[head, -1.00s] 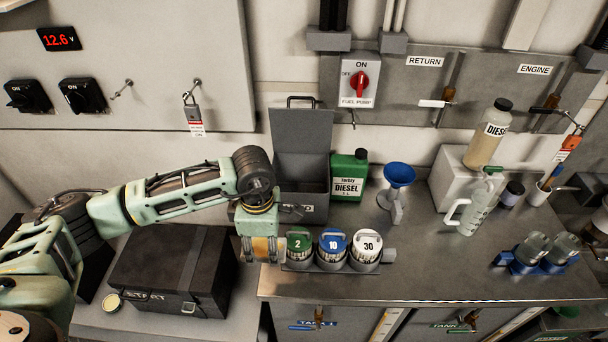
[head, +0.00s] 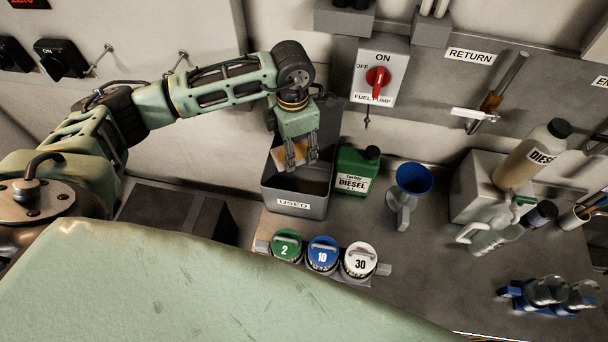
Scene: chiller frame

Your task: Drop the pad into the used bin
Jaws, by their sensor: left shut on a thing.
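The used bin (head: 293,208) is a dark grey open box labelled USED, standing on the metal counter with its lid (head: 328,122) raised at the back. My left gripper (head: 302,165) points down at the bin's open mouth, its fingertips at about rim level over the opening. It is shut on the pad (head: 301,153), a tan-orange piece mostly hidden by the fingers. The bin's inside shows dark, and its floor is partly hidden by the gripper. My right gripper is not in view.
A green diesel can (head: 357,172) stands close to the bin's right side, with a blue funnel (head: 414,178) beyond it. Canisters marked 2 (head: 286,247), 10 (head: 322,256) and 30 (head: 360,262) stand in front. The fuel pump switch (head: 378,78) is on the wall behind.

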